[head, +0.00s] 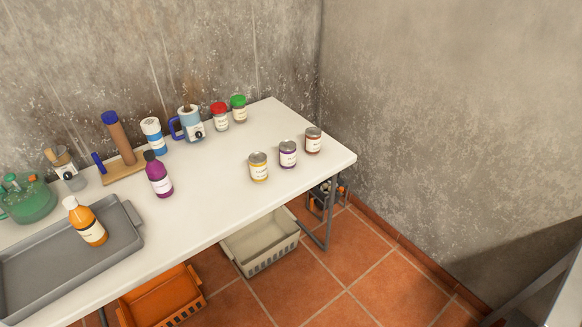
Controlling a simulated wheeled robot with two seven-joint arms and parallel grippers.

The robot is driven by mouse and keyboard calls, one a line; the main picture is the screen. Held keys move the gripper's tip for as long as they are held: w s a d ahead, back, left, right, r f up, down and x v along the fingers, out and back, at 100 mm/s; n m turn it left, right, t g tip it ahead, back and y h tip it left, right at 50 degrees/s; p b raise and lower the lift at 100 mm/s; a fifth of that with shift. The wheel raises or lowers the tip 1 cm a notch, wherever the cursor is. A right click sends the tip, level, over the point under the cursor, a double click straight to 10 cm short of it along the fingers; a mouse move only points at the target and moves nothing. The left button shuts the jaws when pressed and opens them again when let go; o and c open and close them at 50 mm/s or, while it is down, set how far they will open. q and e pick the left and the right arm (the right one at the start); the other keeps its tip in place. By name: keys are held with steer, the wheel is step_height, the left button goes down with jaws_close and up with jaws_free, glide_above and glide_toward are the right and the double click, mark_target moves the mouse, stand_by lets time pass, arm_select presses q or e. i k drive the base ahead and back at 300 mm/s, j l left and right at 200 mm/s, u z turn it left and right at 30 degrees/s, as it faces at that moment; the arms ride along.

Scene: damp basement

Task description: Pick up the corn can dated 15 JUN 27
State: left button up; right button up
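Three small metal cans stand upright in a slanted row near the right end of the white table (216,203). The nearest can (258,168) has a yellow band under a pale label. The middle can (288,155) has a purple band. The farthest can (313,140) has a reddish-brown band. The label text and dates are too small to read, so I cannot tell which one is the corn can dated 15 JUN 27. Neither of my grippers is in view.
Behind the cans stand a red-lidded jar (220,117), a green-lidded jar (239,109) and a blue-handled mug (189,124). A purple bottle (159,178) stands left; an orange bottle (88,224) is on the grey tray (38,277). Table around the cans is clear; walls stand behind and right.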

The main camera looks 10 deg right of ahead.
mark_target(257, 161)
steer(key=i+l+u, duration=0.3)
steer(key=l, duration=0.35)
steer(key=i+l+u, duration=0.2)
steer(key=l, duration=0.15)
steer(key=i+l+u, duration=0.15)
steer(key=l, duration=0.2)
